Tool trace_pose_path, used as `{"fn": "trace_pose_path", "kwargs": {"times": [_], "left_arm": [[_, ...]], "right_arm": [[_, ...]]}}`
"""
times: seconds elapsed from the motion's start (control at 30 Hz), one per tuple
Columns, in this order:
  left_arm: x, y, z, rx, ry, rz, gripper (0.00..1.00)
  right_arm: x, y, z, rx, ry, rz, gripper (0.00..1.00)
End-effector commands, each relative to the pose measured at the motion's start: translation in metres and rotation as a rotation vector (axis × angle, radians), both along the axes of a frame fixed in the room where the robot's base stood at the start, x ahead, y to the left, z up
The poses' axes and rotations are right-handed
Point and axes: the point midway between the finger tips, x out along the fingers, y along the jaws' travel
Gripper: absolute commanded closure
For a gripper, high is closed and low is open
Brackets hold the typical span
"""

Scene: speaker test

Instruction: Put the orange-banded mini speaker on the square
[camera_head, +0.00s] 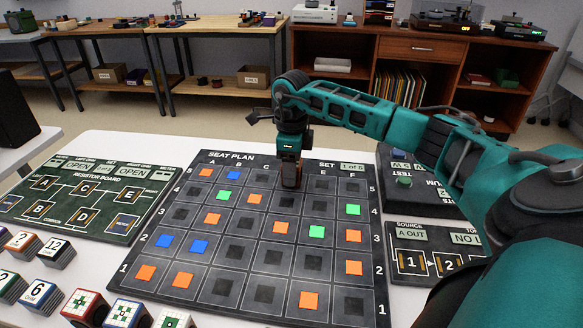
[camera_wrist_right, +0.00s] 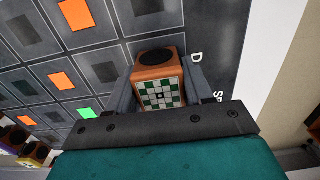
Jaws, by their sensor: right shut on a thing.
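My right gripper (camera_head: 290,178) is shut on a small orange-brown mini speaker (camera_wrist_right: 160,82), low over the far row of the seat plan board near column D. In the wrist view the speaker sits between the two fingers of the gripper (camera_wrist_right: 165,80). It has a dark round patch and a face checked in green and white. I cannot tell whether it touches the board. The dark seat plan board (camera_head: 220,305) carries a grid of squares, some bare dark, others orange, blue or green. My left gripper is not in view.
Several patterned cubes (camera_head: 85,306) stand at the near left. A green resistor board (camera_head: 75,225) lies to the left. A source panel (camera_head: 440,238) and test panel (camera_head: 405,172) lie to the right, partly behind my right arm. Shelves and tables stand beyond.

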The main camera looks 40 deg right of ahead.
Motion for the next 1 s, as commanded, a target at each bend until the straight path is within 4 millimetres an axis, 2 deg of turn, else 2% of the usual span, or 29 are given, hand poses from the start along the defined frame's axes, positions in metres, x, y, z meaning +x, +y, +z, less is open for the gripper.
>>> {"fn": "trace_pose_path", "kwargs": {"times": [0.1, 0.13, 0.4, 0.63, 0.73, 0.87, 1.0], "left_arm": [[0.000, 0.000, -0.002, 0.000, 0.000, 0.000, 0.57], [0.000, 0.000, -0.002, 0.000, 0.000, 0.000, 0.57], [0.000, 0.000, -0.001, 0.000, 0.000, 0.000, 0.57], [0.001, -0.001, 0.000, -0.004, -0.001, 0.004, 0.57], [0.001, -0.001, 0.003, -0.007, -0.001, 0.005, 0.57], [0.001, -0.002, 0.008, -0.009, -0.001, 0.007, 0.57], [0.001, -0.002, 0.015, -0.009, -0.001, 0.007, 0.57]], "right_arm": [[0.000, 0.000, -0.003, 0.000, 0.000, 0.000, 0.82], [0.000, 0.000, -0.003, 0.000, 0.000, 0.000, 0.48], [0.000, 0.000, -0.003, 0.000, 0.000, 0.000, 0.23], [0.000, 0.000, -0.002, 0.000, 0.000, 0.000, 0.23], [0.000, 0.000, 0.006, 0.000, -0.002, 0.000, 0.23], [0.001, 0.000, 0.027, -0.001, -0.005, 0.000, 0.23], [0.001, 0.000, 0.059, 0.000, -0.004, -0.001, 0.23]]}}
